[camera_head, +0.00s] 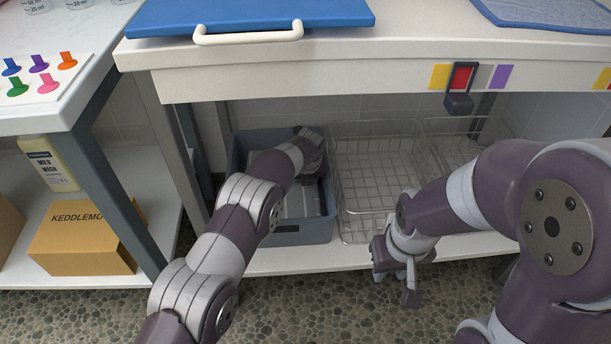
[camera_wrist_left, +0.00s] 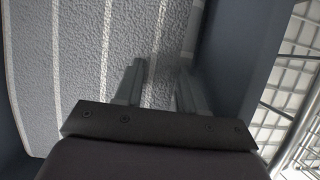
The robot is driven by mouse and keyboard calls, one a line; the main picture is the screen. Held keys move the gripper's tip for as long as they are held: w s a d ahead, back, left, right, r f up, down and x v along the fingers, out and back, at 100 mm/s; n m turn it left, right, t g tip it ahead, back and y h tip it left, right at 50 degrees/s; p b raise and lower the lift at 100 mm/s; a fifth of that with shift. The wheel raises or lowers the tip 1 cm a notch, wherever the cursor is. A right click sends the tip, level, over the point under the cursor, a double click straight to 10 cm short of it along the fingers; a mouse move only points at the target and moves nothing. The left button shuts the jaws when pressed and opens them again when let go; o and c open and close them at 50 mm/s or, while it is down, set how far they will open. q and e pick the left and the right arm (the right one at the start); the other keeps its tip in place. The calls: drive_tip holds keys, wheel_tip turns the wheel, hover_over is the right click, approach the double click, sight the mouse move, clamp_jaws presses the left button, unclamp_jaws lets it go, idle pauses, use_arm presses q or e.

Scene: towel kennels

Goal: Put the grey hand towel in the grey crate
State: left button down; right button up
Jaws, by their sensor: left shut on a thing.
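The grey crate (camera_head: 310,233) stands on the low shelf under the bench, left of the wire baskets. The grey hand towel (camera_head: 301,204), with pale stripes, lies inside the crate; it fills much of the left wrist view (camera_wrist_left: 60,65). My left gripper (camera_head: 311,178) reaches down into the crate. In the left wrist view its fingers (camera_wrist_left: 160,82) are shut on the towel, close to the crate's wall (camera_wrist_left: 240,70). The fingertips are partly hidden in the head view. My right gripper (camera_head: 397,288) hangs empty in front of the shelf, its fingers apart.
Wire baskets (camera_head: 375,180) stand right of the crate. The bench top edge (camera_head: 350,75) overhangs the shelf, with a blue board (camera_head: 250,15) on top. A bench leg (camera_head: 180,155) stands left of the crate. A cardboard box (camera_head: 85,240) and a bottle (camera_head: 50,165) are farther left.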

use_arm(q)
drive_tip(key=c, duration=0.7)
unclamp_jaws()
drive_tip(key=shift+o, duration=0.2)
drive_tip(key=shift+r, duration=0.1)
drive_tip(key=p+v, duration=0.1)
drive_tip(key=v, duration=0.1)
drive_tip(key=p+v, duration=0.2)
drive_tip(key=v, duration=0.1)
drive_tip(key=p+v, duration=0.2)
drive_tip(key=v, duration=0.1)
drive_tip(key=shift+w+r, duration=0.15)
drive_tip(key=shift+w, duration=0.1)
drive_tip(key=shift+s+r, duration=0.15)
drive_tip(key=shift+s, duration=0.05)
